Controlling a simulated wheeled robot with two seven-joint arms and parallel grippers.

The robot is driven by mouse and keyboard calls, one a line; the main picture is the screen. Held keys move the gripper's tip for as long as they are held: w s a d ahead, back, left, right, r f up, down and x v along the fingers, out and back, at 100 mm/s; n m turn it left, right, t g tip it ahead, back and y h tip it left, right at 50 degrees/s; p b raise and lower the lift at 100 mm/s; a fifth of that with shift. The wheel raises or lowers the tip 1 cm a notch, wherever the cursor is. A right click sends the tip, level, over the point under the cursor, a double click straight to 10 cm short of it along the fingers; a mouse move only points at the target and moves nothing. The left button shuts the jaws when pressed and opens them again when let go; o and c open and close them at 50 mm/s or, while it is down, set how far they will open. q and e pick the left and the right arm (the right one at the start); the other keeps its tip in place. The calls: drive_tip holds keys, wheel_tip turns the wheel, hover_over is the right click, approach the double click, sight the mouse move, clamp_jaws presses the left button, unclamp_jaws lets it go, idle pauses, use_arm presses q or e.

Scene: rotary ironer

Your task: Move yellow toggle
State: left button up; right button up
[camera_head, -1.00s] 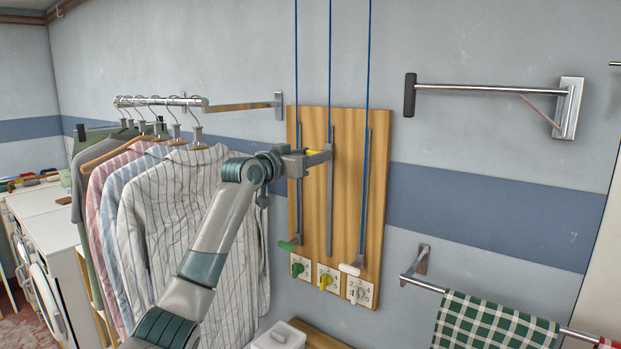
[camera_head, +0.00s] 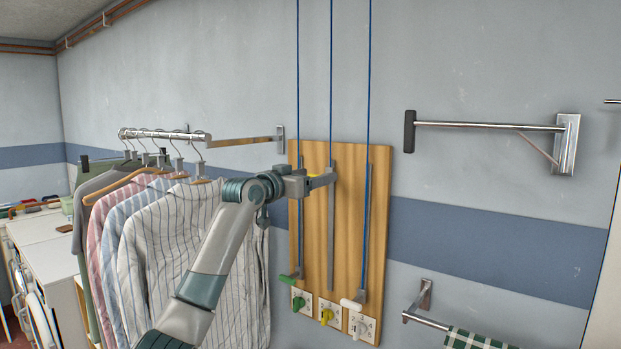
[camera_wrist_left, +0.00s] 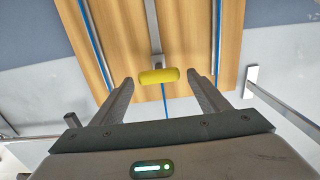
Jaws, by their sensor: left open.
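The yellow toggle (camera_wrist_left: 159,76) is a short horizontal bar on a bracket at the middle track of a wooden board. In the left wrist view it lies crosswise between the tips of my open left gripper (camera_wrist_left: 160,84), with gaps on both sides. In the head view my left gripper (camera_head: 322,180) is at the upper part of the middle track and hides most of the toggle. The wooden board (camera_head: 376,230) carries three tracks with blue cords. My right gripper is not in view.
A green handle (camera_head: 290,276) and a white handle (camera_head: 352,304) sit low on the outer tracks. Below are numbered dials, including a yellow knob (camera_head: 326,315). Shirts (camera_head: 190,260) hang close to my left arm. A wall bar (camera_head: 490,126) projects right of the board.

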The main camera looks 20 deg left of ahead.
use_arm(q)
drive_tip(key=shift+s+a+f, duration=0.1)
drive_tip(key=shift+s, duration=0.05)
drive_tip(key=b+v, duration=0.8)
drive_tip(key=v, duration=0.9)
